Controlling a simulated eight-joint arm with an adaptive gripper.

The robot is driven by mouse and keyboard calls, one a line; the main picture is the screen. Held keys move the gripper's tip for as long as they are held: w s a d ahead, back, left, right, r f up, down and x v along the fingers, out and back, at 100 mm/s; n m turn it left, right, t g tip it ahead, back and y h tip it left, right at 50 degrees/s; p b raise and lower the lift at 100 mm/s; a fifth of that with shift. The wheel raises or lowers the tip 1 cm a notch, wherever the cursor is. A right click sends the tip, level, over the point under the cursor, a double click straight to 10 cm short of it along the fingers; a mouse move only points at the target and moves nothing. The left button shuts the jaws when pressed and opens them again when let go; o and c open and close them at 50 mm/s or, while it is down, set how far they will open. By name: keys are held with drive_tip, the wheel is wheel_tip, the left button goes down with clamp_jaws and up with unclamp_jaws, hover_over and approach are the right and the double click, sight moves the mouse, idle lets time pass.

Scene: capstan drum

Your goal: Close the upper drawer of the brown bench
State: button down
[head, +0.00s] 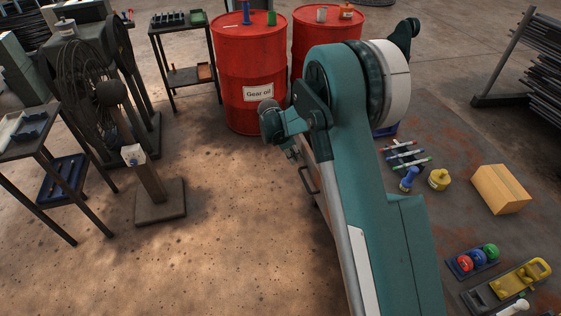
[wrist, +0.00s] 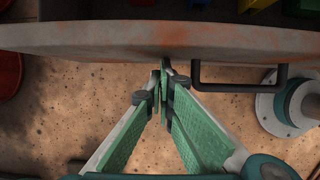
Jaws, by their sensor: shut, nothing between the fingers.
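The brown bench (head: 445,210) is at the right of the head view, partly hidden by my arm. A brown drawer front with a dark bar handle (head: 308,180) shows at its left side, mostly behind my arm. In the wrist view a rust-stained panel (wrist: 90,38) runs across the top, with the dark handle (wrist: 240,86) on its near side. A dark space with coloured items lies beyond the panel; I cannot tell how far the drawer is out. My gripper (wrist: 163,75) is shut and empty, its tips at the panel, left of the handle. Contact is unclear. In the head view my gripper (head: 293,153) is small and partly hidden.
Bottles, a yellow pot (head: 439,179), a cardboard box (head: 500,189) and a tray of coloured balls (head: 472,262) stand on the bench top. Two red drums (head: 250,70) stand behind. A post on a square base (head: 160,203) stands left. The floor between is clear.

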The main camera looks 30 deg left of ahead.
drive_tip(key=w+d, duration=1.2)
drive_tip(key=shift+w+d, duration=0.5)
drive_tip(key=shift+d, duration=0.05)
drive_tip(key=shift+s+a, duration=0.45)
drive_tip(key=shift+a, duration=0.05)
drive_tip(key=s+a, duration=0.2)
drive_tip(key=shift+s+a+r, duration=0.1)
drive_tip(key=shift+s+a, duration=0.25)
drive_tip(key=p+v, duration=0.2)
drive_tip(key=v, duration=0.7)
drive_tip(key=shift+r, duration=0.4)
drive_tip(key=shift+a, duration=0.1)
